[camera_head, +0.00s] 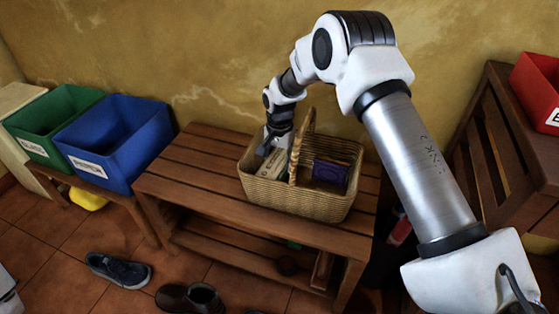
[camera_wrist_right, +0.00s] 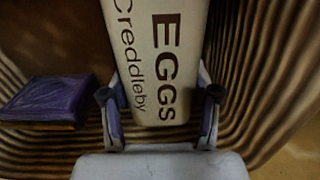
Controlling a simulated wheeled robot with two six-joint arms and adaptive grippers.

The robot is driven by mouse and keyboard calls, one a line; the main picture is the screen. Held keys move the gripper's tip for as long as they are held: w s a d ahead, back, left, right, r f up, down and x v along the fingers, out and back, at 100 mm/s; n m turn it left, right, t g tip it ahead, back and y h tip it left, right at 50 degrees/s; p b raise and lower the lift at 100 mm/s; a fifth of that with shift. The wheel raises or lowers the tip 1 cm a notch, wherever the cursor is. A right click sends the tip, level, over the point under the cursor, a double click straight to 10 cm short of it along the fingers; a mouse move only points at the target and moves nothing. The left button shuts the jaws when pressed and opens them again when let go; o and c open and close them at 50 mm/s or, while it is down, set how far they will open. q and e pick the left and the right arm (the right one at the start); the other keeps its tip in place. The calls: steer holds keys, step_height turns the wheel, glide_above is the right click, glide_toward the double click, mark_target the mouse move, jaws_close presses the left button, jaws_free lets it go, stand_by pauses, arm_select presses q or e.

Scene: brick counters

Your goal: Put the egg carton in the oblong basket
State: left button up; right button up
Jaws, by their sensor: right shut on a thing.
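The oblong wicker basket (camera_head: 300,200) stands on the wooden slatted bench in the head view, with its handle arching over the middle. My right gripper (camera_head: 275,143) reaches down into the basket's left half. The egg carton (camera_head: 274,164) shows partly there, pale, inside the basket beside the handle. In the right wrist view the carton (camera_wrist_right: 165,60) reads "EGGS Creddleby" and sits between the two fingers (camera_wrist_right: 160,105), which are shut on it. Ribbed basket walls (camera_wrist_right: 265,60) surround it. Its underside is hidden, so I cannot tell whether it touches the basket floor. My left gripper is not seen.
A purple box (camera_head: 330,172) lies in the basket's right half; it also shows in the wrist view (camera_wrist_right: 45,100). Blue (camera_head: 118,140) and green (camera_head: 50,122) bins stand left, a red bin (camera_head: 537,92) right. Shoes (camera_head: 118,268) lie on the floor. The bench's left part (camera_head: 180,170) is clear.

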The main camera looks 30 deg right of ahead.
steer(key=o, duration=1.2)
steer(key=shift+r, duration=0.1)
step_height(320, 180, up, 12)
steer(key=shift+f, duration=0.1)
